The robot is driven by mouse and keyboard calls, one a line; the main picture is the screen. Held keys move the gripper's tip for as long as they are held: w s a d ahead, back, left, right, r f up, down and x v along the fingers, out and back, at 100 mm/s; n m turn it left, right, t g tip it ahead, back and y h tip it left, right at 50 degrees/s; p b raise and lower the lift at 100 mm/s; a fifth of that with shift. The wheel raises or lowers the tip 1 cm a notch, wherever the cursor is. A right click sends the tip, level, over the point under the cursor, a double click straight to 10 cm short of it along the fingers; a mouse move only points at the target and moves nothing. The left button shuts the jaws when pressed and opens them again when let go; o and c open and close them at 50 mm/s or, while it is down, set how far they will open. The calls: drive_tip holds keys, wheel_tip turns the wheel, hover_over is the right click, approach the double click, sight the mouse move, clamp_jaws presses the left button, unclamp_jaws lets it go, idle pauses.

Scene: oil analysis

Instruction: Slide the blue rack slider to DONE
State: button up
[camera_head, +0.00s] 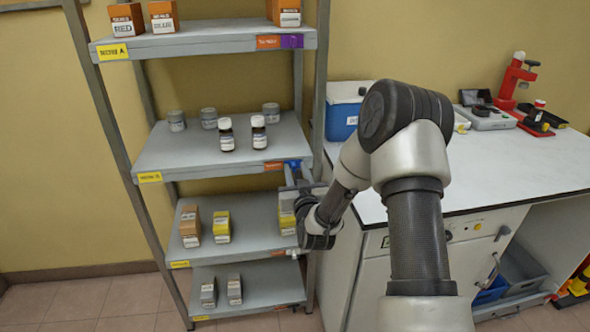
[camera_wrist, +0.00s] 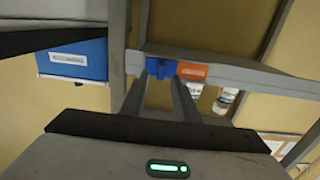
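The blue rack slider (camera_head: 293,163) sits on the front edge of the middle shelf (camera_head: 200,160), at its right end beside the post. It also shows in the wrist view (camera_wrist: 161,66), right beside an orange label (camera_wrist: 192,71). My gripper (camera_head: 291,168) reaches up in front of the slider. In the wrist view my gripper (camera_wrist: 161,78) has its two fingers apart, with a clear gap between them. The fingertips lie at or just short of the slider's two sides; I cannot tell whether they touch it. Any lettering on the orange label is too small to read.
Two dark bottles (camera_head: 242,134) and several grey jars (camera_head: 209,118) stand on the middle shelf. Boxes stand on the other shelves. A white counter (camera_head: 500,165) with a blue-and-white box (camera_head: 342,117) is close on the right. The right rack post (camera_head: 319,90) is beside the slider.

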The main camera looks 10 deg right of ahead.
drive_tip(key=shift+w, duration=0.75)
clamp_jaws()
idle(0.9)
